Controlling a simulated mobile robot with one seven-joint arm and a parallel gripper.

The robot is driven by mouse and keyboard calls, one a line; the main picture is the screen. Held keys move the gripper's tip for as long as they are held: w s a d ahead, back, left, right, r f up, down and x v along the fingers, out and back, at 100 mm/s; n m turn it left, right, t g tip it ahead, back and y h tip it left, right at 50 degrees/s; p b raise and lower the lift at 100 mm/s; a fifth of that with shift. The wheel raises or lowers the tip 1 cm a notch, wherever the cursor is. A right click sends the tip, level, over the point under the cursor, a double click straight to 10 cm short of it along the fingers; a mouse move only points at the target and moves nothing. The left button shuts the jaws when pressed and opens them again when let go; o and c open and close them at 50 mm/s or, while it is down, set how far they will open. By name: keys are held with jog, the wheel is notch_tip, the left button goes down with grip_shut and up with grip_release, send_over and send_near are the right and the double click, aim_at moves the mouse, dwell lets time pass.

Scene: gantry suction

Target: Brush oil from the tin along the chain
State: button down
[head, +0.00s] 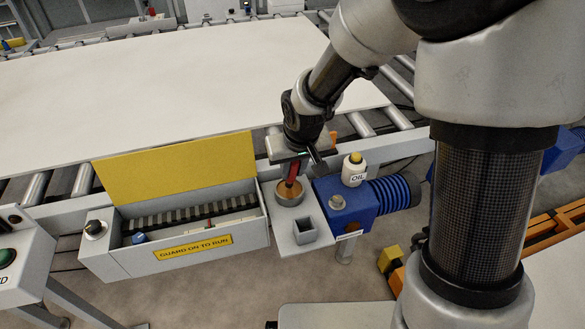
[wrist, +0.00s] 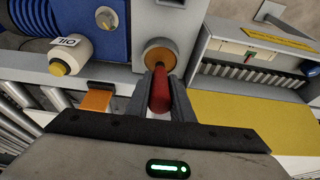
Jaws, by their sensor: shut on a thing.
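My gripper (head: 292,170) is shut on the red handle of the brush (wrist: 160,95), which points down. The brush's lower end is at the tin (head: 290,201), a small round tin with amber oil, also in the wrist view (wrist: 147,59). The bristles are hidden, so I cannot tell how deep they sit. The chain (head: 180,217) runs as a dark ridged strip inside the grey guard box, left of the tin in the head view. In the wrist view the chain (wrist: 250,76) lies to the right.
The guard box's yellow lid (head: 175,165) stands open behind the chain. A white oil bottle (head: 353,170) and a blue motor (head: 365,200) stand right of the tin. An empty square holder (head: 305,232) is in front of the tin. A knob (head: 95,228) sits at the box's left end.

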jog(key=shift+f+b, duration=0.6)
dwell(1.6)
jog(key=shift+r, duration=0.15)
jog(key=shift+r+p, duration=2.65)
jog(key=shift+r, duration=0.8)
